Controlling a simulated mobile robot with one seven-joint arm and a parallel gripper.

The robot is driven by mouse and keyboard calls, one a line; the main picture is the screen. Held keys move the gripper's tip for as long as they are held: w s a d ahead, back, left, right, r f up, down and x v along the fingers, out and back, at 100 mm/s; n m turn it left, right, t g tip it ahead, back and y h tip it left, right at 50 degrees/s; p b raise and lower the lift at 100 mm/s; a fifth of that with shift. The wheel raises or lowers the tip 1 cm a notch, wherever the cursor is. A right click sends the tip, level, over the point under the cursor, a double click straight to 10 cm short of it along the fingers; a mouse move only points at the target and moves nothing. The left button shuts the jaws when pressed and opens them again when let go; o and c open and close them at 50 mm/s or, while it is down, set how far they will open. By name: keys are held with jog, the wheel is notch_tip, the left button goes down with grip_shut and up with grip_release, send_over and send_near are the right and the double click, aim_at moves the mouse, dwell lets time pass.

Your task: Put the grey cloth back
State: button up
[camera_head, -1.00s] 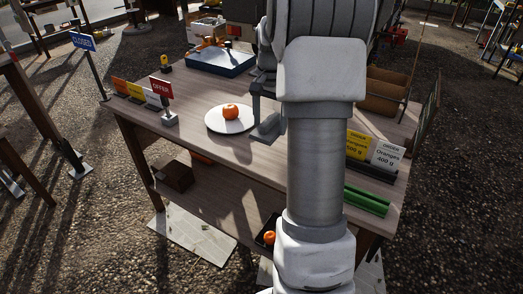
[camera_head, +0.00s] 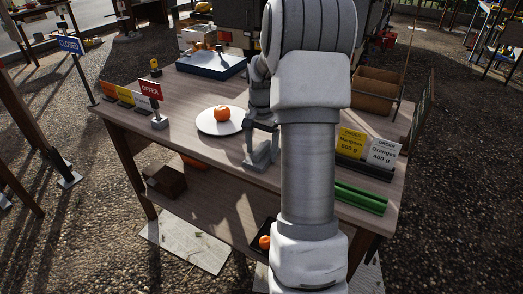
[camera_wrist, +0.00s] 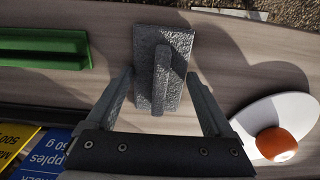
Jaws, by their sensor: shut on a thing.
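The grey cloth (camera_wrist: 144,50) shows in the wrist view as a stiff, speckled grey slab with a raised ridge along its middle. I cannot tell whether the cloth touches the tabletop.
A white plate (camera_head: 207,125) with an orange (camera_head: 222,114) lies left of the cloth. The red offer sign (camera_head: 150,89) stands further left. A green tray (camera_head: 358,197) and price cards (camera_head: 381,151) are on the right. A blue-edged tray (camera_head: 211,66) is at the back.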

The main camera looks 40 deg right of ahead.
aim_at(262, 148)
jog(key=shift+f, duration=0.1)
jog(key=o, duration=1.1)
jog(key=shift+c, duration=0.2)
notch_tip(262, 148, up, 12)
jog(key=p, duration=0.3)
